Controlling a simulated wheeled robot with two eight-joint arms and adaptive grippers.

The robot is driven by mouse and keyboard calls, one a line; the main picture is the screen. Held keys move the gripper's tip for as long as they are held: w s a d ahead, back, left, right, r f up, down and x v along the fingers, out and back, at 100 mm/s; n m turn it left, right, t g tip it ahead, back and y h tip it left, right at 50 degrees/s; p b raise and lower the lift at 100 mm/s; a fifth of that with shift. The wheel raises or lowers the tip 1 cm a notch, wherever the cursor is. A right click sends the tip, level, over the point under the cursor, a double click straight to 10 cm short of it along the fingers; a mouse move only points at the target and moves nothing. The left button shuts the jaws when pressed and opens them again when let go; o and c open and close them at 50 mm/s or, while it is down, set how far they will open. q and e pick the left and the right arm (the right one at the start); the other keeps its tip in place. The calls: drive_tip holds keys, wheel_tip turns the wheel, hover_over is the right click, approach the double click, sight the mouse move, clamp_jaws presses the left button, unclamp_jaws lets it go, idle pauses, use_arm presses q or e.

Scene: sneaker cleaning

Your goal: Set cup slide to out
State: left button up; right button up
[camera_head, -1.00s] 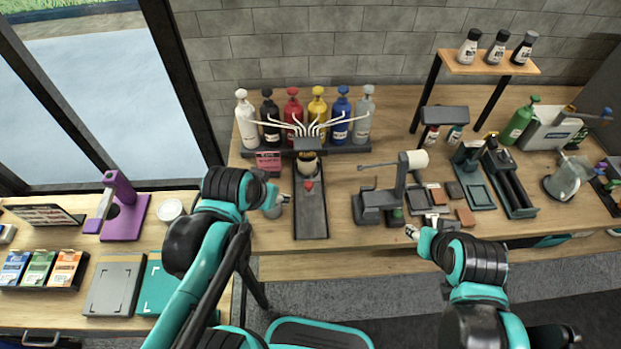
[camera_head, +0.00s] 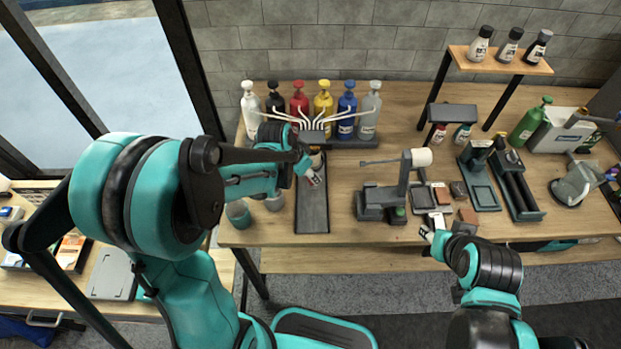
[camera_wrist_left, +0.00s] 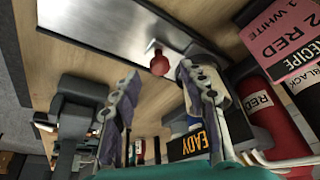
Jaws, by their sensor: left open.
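The cup slide (camera_head: 312,210) is a long grey track running forward from under the paint dispenser (camera_head: 313,135). In the left wrist view the slide (camera_wrist_left: 110,25) carries a small red knob (camera_wrist_left: 160,63). A pale cup (camera_wrist_left: 208,82) shows partly behind a finger, by the dispenser's dark "READY" display (camera_wrist_left: 186,146). My left gripper (camera_head: 314,176) is over the far part of the slide, hiding the knob and cup in the head view. In the wrist view its fingers (camera_wrist_left: 157,80) are apart, the knob showing between their tips; contact is unclear. My right gripper (camera_head: 428,235) is at the table's front edge.
Several coloured bottles (camera_head: 346,110) with white tubes stand behind the dispenser. A grey stand with a roller (camera_head: 405,185) is to the right. Bare tabletop lies between slide and stand.

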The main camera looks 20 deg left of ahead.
use_arm(q)
drive_tip(key=shift+b+x, duration=0.35)
drive_tip(key=shift+x, duration=1.05)
clamp_jaws()
drive_tip(key=s+d, duration=0.1)
drive_tip(key=s, duration=0.4)
drive_tip(key=s+d, duration=0.2)
drive_tip(key=s, duration=0.3)
drive_tip(key=s+d+p, duration=0.1)
drive_tip(key=s, duration=0.4)
drive_tip(key=shift+s+d, duration=0.25)
drive_tip(key=shift+s, duration=0.15)
unclamp_jaws()
drive_tip(key=shift+s, duration=0.1)
